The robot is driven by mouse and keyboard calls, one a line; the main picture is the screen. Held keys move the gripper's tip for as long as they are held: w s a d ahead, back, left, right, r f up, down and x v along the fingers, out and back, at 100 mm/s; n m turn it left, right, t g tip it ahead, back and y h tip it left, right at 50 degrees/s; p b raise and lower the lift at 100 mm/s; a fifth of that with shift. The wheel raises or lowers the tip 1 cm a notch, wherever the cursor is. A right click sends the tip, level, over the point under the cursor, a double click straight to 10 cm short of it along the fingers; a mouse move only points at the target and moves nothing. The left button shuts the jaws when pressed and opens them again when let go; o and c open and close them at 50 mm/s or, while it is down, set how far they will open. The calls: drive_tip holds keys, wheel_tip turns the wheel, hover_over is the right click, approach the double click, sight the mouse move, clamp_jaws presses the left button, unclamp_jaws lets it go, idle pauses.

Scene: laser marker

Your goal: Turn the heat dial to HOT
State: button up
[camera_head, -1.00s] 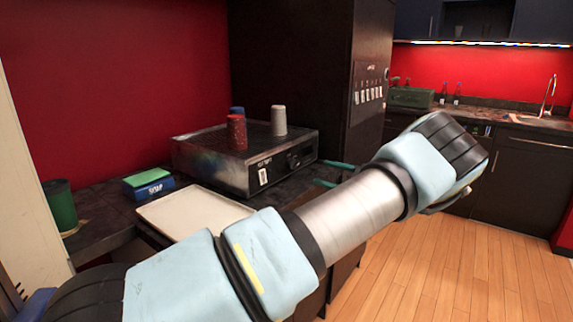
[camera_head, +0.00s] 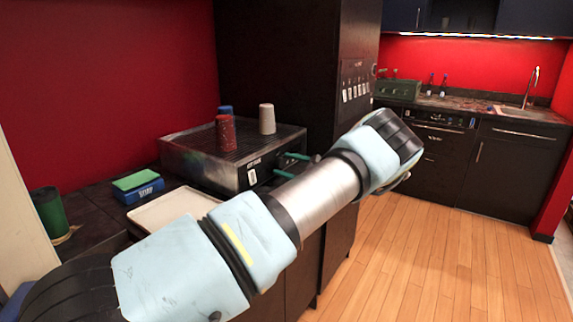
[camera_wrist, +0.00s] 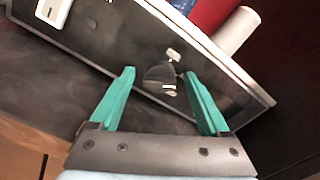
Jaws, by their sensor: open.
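The heat dial (camera_wrist: 160,76) is a dark round knob on the black front of the metal appliance (camera_wrist: 120,50) in the wrist view. A small light mark sits just above it, too small to read. My gripper (camera_wrist: 158,73) is open, with one teal fingertip to the left of the dial and the other to its right. I cannot tell whether either touches it. In the head view, the teal fingers (camera_head: 290,163) reach the right part of the appliance front (camera_head: 215,172), where they and the small scale hide the dial.
A red cup (camera_head: 226,134), a grey-white cup (camera_head: 267,119) and a blue item (camera_head: 226,110) stand on the appliance. A pale tray (camera_head: 168,209) lies in front, with a blue-green box (camera_head: 138,188) and green cylinder (camera_head: 51,214) at left. A tall dark cabinet (camera_head: 285,60) stands behind.

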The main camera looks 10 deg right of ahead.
drive_tip(key=shift+c, duration=0.2)
clamp_jaws()
idle(0.4)
drive_tip(key=shift+m, duration=0.3)
drive_tip(key=m+b, duration=0.1)
drive_tip(key=m, duration=0.4)
drive_tip(key=shift+m, duration=0.3)
drive_tip(key=m, duration=0.5)
drive_tip(key=shift+w+d+m, duration=0.1)
drive_tip(key=shift+m, duration=0.2)
drive_tip(key=shift+o, duration=0.2)
unclamp_jaws()
